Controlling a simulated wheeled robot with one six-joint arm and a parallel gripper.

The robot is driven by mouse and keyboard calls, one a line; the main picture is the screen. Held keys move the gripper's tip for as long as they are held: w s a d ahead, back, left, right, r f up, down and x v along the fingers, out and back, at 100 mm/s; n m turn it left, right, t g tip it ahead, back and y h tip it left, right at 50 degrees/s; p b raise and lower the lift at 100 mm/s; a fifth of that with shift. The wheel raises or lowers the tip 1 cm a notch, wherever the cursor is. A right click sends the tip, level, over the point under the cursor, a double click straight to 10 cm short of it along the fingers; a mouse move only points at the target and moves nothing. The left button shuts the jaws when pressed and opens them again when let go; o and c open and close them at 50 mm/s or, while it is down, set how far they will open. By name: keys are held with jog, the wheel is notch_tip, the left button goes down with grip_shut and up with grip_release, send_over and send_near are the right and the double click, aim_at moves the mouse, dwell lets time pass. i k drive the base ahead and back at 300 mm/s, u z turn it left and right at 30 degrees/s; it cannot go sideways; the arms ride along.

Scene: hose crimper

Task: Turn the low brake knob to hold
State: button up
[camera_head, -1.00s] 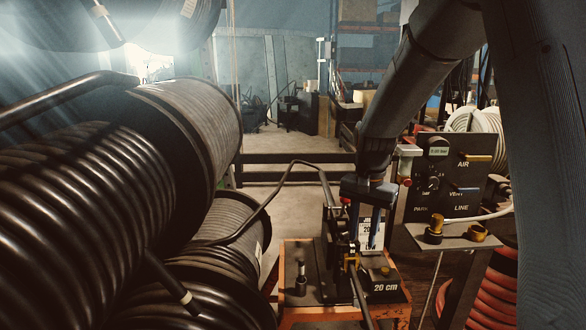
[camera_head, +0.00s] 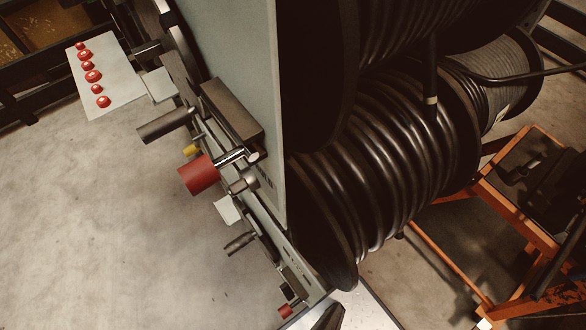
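A tall grey panel (camera_head: 233,60) is seen from above at a steep angle, with controls sticking out to its left. They include a thick red grip (camera_head: 198,174), a dark cylindrical grip (camera_head: 165,125), a small yellow knob (camera_head: 190,150) and a dark ribbed knob (camera_head: 239,243) lower down. A small red knob (camera_head: 285,311) sits near the panel's bottom end. I cannot tell which of these is the low brake knob, nor its setting. The lettering is too oblique to read. My gripper is not in view.
Reels of black hose (camera_head: 375,165) stand right of the panel. An orange-framed stand (camera_head: 455,265) is at the right. A pale plate with several red buttons (camera_head: 108,75) is at upper left. The concrete floor (camera_head: 100,220) left of the panel is clear.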

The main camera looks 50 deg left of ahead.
aim_at(288, 291)
jog(key=k, duration=0.95)
jog(key=z, duration=0.6)
jog(key=i, duration=0.65)
jog(key=u, duration=2.9)
jog(key=k, duration=1.1)
jog(key=u, duration=0.1)
